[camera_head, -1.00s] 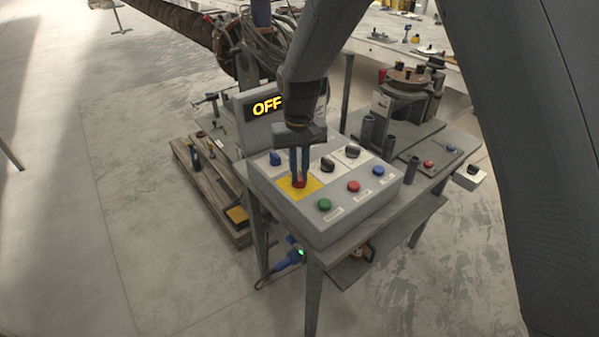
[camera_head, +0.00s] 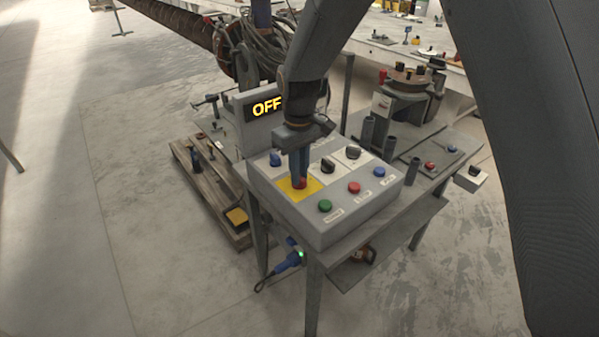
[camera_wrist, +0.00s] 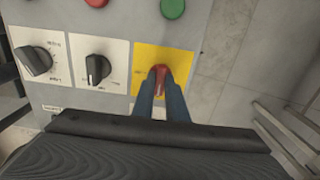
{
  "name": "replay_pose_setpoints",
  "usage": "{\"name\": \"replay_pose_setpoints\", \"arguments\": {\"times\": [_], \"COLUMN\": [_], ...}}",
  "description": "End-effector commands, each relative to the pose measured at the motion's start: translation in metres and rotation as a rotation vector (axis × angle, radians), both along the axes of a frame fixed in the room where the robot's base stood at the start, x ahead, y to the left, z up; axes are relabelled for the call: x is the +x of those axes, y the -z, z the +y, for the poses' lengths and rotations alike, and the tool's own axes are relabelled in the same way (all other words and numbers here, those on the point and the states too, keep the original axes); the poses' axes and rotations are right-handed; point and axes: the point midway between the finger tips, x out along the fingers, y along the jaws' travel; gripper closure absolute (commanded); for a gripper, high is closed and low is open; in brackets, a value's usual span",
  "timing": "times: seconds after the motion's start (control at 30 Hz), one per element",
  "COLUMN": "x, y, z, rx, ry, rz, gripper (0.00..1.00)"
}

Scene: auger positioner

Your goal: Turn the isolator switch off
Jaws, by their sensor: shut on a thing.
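The isolator switch is a red knob (camera_head: 300,183) on a yellow plate (camera_head: 285,189) at the left of the grey control box (camera_head: 325,229). My gripper (camera_head: 299,180) points down at it, with its blue fingers shut on the knob. In the wrist view the red knob (camera_wrist: 159,76) shows between the fingertips, on the yellow plate (camera_wrist: 181,62). The fingers hide part of the knob, so its exact angle is hard to tell. A display (camera_head: 265,108) behind the box reads OFF in yellow letters.
Black knobs (camera_head: 353,152) on white plates sit beside the yellow plate. Green (camera_head: 325,205), red (camera_head: 354,187) and blue (camera_head: 378,171) buttons line the box's front. Dark upright cylinders (camera_head: 390,145) stand behind the box. A wooden pallet (camera_head: 208,190) lies on the floor at left.

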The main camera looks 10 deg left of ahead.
Motion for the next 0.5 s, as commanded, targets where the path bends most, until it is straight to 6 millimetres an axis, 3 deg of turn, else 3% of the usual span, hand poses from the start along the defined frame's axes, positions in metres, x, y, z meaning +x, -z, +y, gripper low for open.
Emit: {"name": "replay_pose_setpoints", "arguments": {"times": [0.23, 0.27, 0.37, 0.5], "x": [0.0005, 0.0005, 0.0004, 0.0004], "y": [-0.0013, -0.0013, -0.0011, -0.0007], "z": [0.0008, 0.0008, 0.0007, 0.0003], "rx": [0.001, 0.001, 0.001, 0.0], "ry": [-0.002, -0.002, -0.002, -0.001], "rz": [-0.002, -0.002, -0.002, -0.001], "gripper": [1.0, 0.86, 0.69, 0.69]}}
